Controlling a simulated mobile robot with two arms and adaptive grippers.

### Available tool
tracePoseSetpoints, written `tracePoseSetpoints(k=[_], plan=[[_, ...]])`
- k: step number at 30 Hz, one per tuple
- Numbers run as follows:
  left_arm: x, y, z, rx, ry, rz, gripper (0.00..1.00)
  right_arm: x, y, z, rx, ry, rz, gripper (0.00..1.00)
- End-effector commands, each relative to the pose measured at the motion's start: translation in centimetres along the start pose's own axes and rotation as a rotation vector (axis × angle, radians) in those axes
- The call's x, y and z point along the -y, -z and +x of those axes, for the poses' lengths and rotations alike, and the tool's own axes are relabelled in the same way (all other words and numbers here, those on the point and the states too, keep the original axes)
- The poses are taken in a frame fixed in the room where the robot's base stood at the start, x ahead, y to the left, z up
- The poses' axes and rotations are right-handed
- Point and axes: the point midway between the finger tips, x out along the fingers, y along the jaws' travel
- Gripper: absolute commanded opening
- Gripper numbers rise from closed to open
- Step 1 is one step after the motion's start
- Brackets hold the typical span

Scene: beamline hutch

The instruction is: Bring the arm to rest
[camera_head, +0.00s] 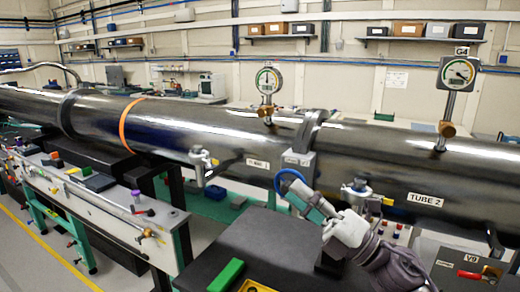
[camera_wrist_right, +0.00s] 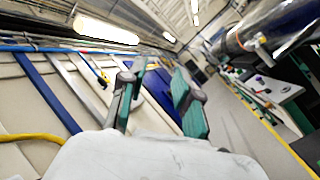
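My right arm comes in from the lower right in the head view. Its white wrist and right gripper (camera_head: 310,200) show in front of the big steel tube (camera_head: 235,135), pointing up and left. In the right wrist view the gripper (camera_wrist_right: 157,80) has its two grey and teal fingers spread apart with nothing between them. Beyond the fingers I see a wall and ceiling lights, and nothing touches the fingertips. My left arm and gripper are not in view.
Gauges stand on the tube, one left (camera_head: 267,80) and one right (camera_head: 457,72). A dark work surface (camera_head: 285,240) with a green block (camera_head: 226,274) lies below the gripper. A long bench (camera_head: 100,205) with small parts runs at left. Floor shows clear at lower left.

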Motion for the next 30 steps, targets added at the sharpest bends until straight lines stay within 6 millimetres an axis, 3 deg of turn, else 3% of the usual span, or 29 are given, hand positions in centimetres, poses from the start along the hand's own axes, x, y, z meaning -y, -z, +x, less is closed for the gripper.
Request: tracePoseSetpoints(k=[5,8,11,15,18,21,30], plan=[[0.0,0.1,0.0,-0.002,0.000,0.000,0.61,5.9,-1.5,-6.4,0.513,0.098,0.483,0.32],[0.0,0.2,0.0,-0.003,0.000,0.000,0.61,10.4,-0.6,-12.2,0.798,0.205,0.738,0.32],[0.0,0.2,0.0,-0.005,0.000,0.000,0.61,14.1,2.1,-18.3,1.052,0.331,0.954,0.32],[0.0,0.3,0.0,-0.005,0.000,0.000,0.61,17.3,7.9,-26.4,1.360,0.522,1.199,0.32],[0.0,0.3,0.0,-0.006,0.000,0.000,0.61,18.0,12.3,-30.9,1.530,0.649,1.325,0.32],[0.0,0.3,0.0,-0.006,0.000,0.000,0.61,17.9,15.9,-34.2,1.659,0.755,1.413,0.32],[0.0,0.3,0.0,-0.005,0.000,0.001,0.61,15.4,24.4,-40.5,1.924,1.013,1.577,0.32]])
